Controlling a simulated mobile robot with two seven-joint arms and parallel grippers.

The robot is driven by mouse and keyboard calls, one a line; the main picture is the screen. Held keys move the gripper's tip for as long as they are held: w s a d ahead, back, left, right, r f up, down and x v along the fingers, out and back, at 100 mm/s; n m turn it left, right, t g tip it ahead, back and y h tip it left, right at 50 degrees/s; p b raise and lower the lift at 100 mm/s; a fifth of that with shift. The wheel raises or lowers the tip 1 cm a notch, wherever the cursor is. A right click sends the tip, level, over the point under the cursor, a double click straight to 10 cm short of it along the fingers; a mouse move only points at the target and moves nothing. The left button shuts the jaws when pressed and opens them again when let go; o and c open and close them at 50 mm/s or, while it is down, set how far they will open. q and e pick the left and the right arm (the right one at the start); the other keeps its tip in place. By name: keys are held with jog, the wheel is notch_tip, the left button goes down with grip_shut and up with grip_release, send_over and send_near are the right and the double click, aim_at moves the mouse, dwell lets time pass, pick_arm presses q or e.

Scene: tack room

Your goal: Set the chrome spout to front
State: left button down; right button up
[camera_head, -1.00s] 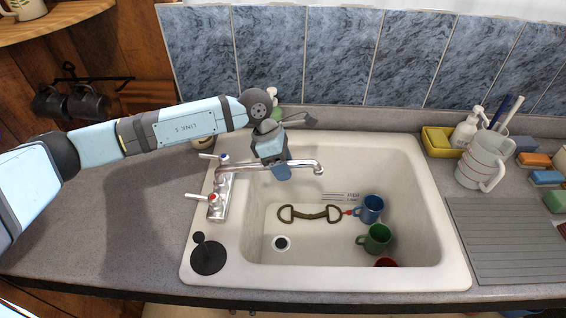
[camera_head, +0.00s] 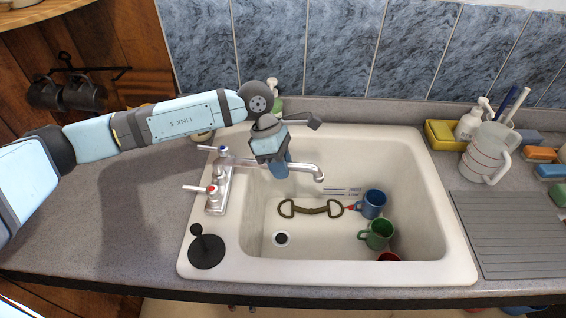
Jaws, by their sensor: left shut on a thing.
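The chrome spout (camera_head: 306,167) reaches from the tap body on the sink's left rim to the right over the basin. Its tip bends down over the basin and it is tilted slightly toward the front. My left gripper (camera_head: 281,170) points down and is shut on the spout around its middle; the fingers hide that stretch. The tap body (camera_head: 218,191) carries a blue-marked lever (camera_head: 217,150) at the back and a red-marked lever (camera_head: 203,188) in front. My right gripper is not in view.
The white sink (camera_head: 447,240) holds a blue mug (camera_head: 372,203), a green mug (camera_head: 377,235), a partly hidden red mug (camera_head: 388,256) and a snaffle bit (camera_head: 312,210). A jug (camera_head: 482,155) stands right, by the ribbed drainboard (camera_head: 505,235).

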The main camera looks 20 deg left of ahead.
pick_arm(q)
jog(key=shift+s+a+m+g+y+b, duration=0.1)
jog(key=shift+s+m+g+y+b, duration=0.2)
jog(key=shift+s+m+b, duration=0.9)
jog(key=shift+s+a+m+g+y+b, duration=0.1)
jog(key=shift+s+m+g+b, duration=0.3)
jog(key=shift+s+m+b, duration=0.75)
jog(key=shift+s+n+p, duration=0.3)
jog(key=shift+s+n, duration=0.05)
jog(key=shift+n, duration=0.1)
jog(key=c, duration=1)
grip_release()
jog(key=b+v, duration=0.1)
jog(key=v, duration=1.3)
jog(key=shift+b, duration=0.4)
